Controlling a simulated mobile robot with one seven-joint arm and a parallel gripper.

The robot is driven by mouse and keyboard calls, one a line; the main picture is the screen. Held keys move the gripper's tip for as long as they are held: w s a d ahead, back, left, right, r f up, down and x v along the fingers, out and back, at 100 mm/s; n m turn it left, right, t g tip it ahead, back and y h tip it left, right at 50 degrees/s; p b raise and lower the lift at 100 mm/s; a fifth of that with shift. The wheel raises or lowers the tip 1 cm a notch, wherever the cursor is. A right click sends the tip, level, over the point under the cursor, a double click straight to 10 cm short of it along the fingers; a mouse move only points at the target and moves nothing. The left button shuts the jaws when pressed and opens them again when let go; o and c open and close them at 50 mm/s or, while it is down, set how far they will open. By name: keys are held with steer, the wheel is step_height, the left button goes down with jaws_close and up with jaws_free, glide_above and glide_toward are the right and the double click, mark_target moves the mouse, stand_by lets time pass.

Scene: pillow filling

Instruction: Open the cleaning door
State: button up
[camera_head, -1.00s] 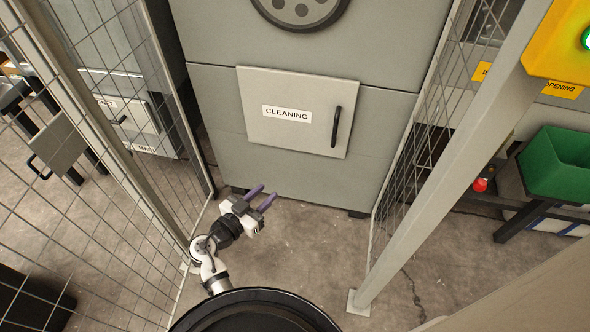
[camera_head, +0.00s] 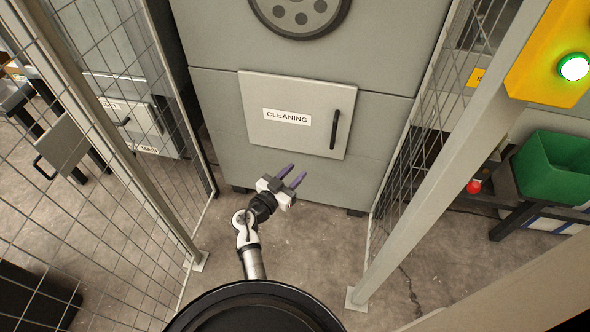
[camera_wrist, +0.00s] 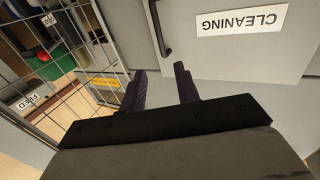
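The cleaning door (camera_head: 260,135) is a light grey panel on the front of a large grey machine, with a white "CLEANING" label (camera_head: 287,117). It sits shut, flush with the machine front. Its black upright handle (camera_head: 335,130) is on the right side. My gripper (camera_head: 293,176) is open and empty, below and in front of the door, left of the handle. In the wrist view, the two dark fingers (camera_wrist: 162,86) stand apart, and the handle (camera_wrist: 158,28) shows upside down beyond them, not touched.
Wire mesh fences (camera_head: 140,150) stand on the left and right (camera_head: 418,150) of the machine. A grey post (camera_head: 450,150) is at right. A green bin (camera_head: 553,167) and a yellow box with a lit green button (camera_head: 573,67) are further right. The floor before the machine is clear.

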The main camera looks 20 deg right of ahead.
steer(key=shift+w+d, duration=0.2)
steer(key=shift+d, duration=0.2)
steer(key=shift+c, duration=0.3)
jaws_close()
stand_by(0.9)
steer(key=shift+o, duration=0.3)
jaws_free()
